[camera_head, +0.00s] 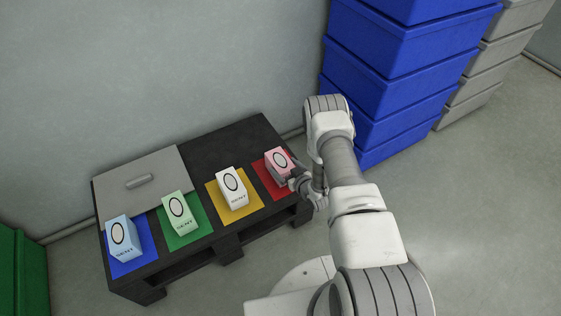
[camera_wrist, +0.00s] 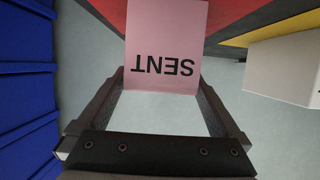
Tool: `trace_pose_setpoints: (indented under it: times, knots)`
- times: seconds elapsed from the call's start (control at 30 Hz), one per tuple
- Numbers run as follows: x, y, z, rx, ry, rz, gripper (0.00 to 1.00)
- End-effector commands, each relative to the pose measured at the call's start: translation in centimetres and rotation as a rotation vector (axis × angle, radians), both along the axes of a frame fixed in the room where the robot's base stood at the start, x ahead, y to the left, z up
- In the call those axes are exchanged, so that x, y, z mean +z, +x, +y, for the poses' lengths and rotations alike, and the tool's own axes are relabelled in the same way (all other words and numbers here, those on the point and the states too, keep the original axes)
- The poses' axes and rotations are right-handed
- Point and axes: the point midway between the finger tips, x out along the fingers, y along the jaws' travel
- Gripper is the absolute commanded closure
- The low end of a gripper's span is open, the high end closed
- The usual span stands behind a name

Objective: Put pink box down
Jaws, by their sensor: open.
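The pink box (camera_head: 278,161) stands on the red mat (camera_head: 262,177) at the right end of the black pallet (camera_head: 215,148). In the wrist view, the box (camera_wrist: 165,45) shows its face with the word SENT, upside down. My gripper (camera_head: 297,177) is at the box's near side. In the wrist view, my gripper (camera_wrist: 162,85) is open, with one finger on either side of the box's lower end. I cannot tell whether a finger touches it. My gripper hides part of the box in the head view.
A white box (camera_head: 232,187) on a yellow mat, a green box (camera_head: 179,211) on a green mat and a blue box (camera_head: 122,239) on a blue mat stand to the left. A grey panel (camera_head: 140,170) lies behind them. Blue crates (camera_head: 400,70) are stacked at the right.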

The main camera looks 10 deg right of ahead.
Motion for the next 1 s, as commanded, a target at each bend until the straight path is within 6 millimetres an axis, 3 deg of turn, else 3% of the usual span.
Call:
trace_pose_setpoints:
  times: [0.03,0.3,0.5,0.67,0.8,1.0]
  knots:
    - [1.0,-1.1,-0.5,-0.004,-0.001,0.005,0.00]
    - [2.7,-5.8,-1.9,-0.002,0.000,0.004,0.00]
    - [3.4,-7.0,-2.4,-0.001,-0.003,0.002,0.00]
    - [5.9,-4.7,-3.1,-0.010,-0.039,0.016,0.00]
    - [10.2,-1.2,-4.1,-0.035,-0.098,0.050,0.00]
    - [17.5,2.2,-5.3,-0.087,-0.169,0.113,0.00]
